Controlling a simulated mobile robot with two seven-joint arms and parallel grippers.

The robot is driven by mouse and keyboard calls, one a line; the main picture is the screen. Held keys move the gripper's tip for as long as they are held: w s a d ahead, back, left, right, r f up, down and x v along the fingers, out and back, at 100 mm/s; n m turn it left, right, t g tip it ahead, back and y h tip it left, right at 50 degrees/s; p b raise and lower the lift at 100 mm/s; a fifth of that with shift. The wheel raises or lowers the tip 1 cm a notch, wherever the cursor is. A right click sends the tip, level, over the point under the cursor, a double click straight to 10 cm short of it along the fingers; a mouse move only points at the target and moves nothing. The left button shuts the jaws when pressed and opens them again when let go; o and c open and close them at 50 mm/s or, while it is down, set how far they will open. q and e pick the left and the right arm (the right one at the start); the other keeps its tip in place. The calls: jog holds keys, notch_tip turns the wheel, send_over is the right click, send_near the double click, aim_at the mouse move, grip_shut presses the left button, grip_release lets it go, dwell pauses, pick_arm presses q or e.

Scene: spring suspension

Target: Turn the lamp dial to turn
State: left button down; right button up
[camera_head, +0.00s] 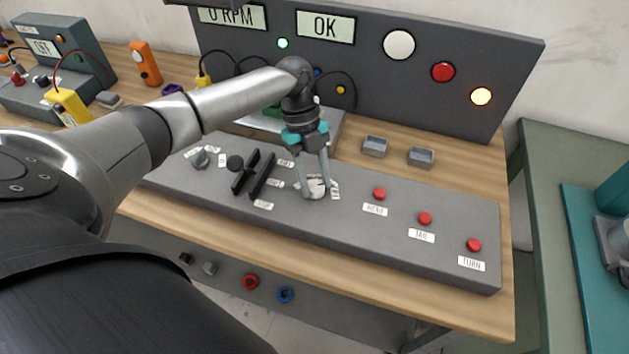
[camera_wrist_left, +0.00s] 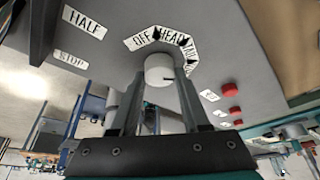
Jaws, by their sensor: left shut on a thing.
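The lamp dial (camera_head: 316,184) is a small white round knob on the grey sloping control panel (camera_head: 350,224), near its middle. It also shows in the left wrist view (camera_wrist_left: 158,68), with labels reading OFF, HEAD, TAIL and a partly hidden one fanned around it. My left gripper (camera_head: 317,191) reaches down from above and is shut on the dial, one finger on each side. In the left wrist view its fingers (camera_wrist_left: 160,88) flank the knob. The dial's pointed direction is hard to make out. My right gripper is not in view.
Red buttons stand right of the dial; the rightmost (camera_head: 473,244) is labelled TURN. Black levers (camera_head: 253,174) stand close left. The upright board (camera_head: 370,75) behind has an OK display (camera_head: 325,26), a white lamp (camera_head: 399,45), a red lamp (camera_head: 443,72) and a glowing amber lamp (camera_head: 481,96).

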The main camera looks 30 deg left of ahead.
pick_arm(q)
jog(key=shift+m, duration=0.8)
jog(key=shift+y, duration=0.3)
jog(key=shift+c, duration=1.9)
grip_release()
jog(key=v, duration=1.5)
jog(key=shift+w+g, duration=0.3)
jog(key=shift+w, duration=0.05)
